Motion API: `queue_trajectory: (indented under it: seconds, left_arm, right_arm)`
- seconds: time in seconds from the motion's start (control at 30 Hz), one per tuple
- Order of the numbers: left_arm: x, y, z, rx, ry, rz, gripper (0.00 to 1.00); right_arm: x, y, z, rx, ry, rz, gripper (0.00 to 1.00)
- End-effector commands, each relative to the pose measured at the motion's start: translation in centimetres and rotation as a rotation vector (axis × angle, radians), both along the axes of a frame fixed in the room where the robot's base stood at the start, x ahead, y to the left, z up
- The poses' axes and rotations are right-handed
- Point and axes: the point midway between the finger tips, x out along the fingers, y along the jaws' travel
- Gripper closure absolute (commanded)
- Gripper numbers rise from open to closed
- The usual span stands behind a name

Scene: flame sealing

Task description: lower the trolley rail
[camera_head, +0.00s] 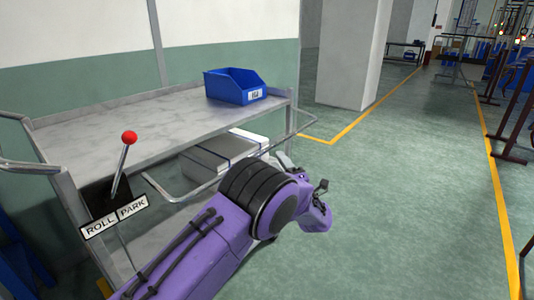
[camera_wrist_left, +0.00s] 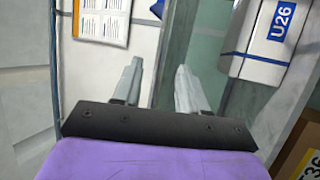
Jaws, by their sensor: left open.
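The trolley (camera_head: 38,125) stands at the left with a grey marbled top shelf and a lower shelf. Its thin grey tubular rail (camera_head: 300,131) sticks out along the near side, below the top shelf's level; my arm covers part of the view near it. A lever with a red knob (camera_head: 130,138) rises above a plate marked ROLL and PARK (camera_head: 116,216). My left gripper is mostly hidden by its own purple arm in the head view, close to the rail's right part. In the left wrist view its fingers (camera_wrist_left: 157,82) are apart with nothing between them.
A blue bin (camera_head: 235,88) sits on the top shelf, and white boxes (camera_head: 225,150) on the lower shelf. The wrist view shows a white box marked U26 (camera_wrist_left: 258,40) and a cardboard box (camera_wrist_left: 295,150). Green floor (camera_head: 400,190) to the right is clear.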

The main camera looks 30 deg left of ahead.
Motion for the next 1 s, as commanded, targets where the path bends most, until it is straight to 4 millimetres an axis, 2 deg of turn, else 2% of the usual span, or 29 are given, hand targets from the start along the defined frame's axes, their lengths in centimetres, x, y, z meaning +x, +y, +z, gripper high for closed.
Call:
queue_trajectory:
  seconds: [0.2, 0.4, 0.73, 0.77, 0.8, 0.87, 0.9, 1.0]
  left_arm:
    - [2.2, 4.2, 1.7, 0.000, 0.005, 0.002, 0.58]
    - [3.7, 6.9, 2.7, 0.001, 0.008, -0.001, 0.58]
    - [4.1, 7.5, 2.9, 0.003, 0.010, -0.003, 0.58]
    - [4.1, 7.5, 2.9, 0.003, 0.010, -0.002, 0.61]
    - [4.1, 7.5, 2.9, 0.003, 0.010, -0.002, 0.74]
    - [4.1, 7.5, 2.9, 0.003, 0.010, -0.003, 0.94]
    - [4.1, 7.5, 2.9, 0.003, 0.010, -0.003, 1.00]
    - [4.1, 7.5, 2.9, 0.003, 0.010, -0.003, 1.00]
  right_arm:
    - [0.0, 0.0, 0.4, 0.000, 0.000, 0.000, 1.00]
    - [0.0, 0.0, 0.4, 0.000, 0.000, 0.000, 1.00]
    - [0.0, 0.0, 0.4, 0.000, 0.000, 0.000, 1.00]
    - [0.0, 0.0, 0.4, 0.000, 0.000, 0.000, 1.00]
    - [0.0, 0.0, 0.4, 0.000, 0.000, 0.000, 1.00]
    - [0.0, 0.0, 0.4, 0.000, 0.000, 0.000, 1.00]
    - [0.0, 0.0, 0.4, 0.000, 0.000, 0.000, 1.00]
    - [0.0, 0.0, 0.4, 0.000, 0.000, 0.000, 1.00]
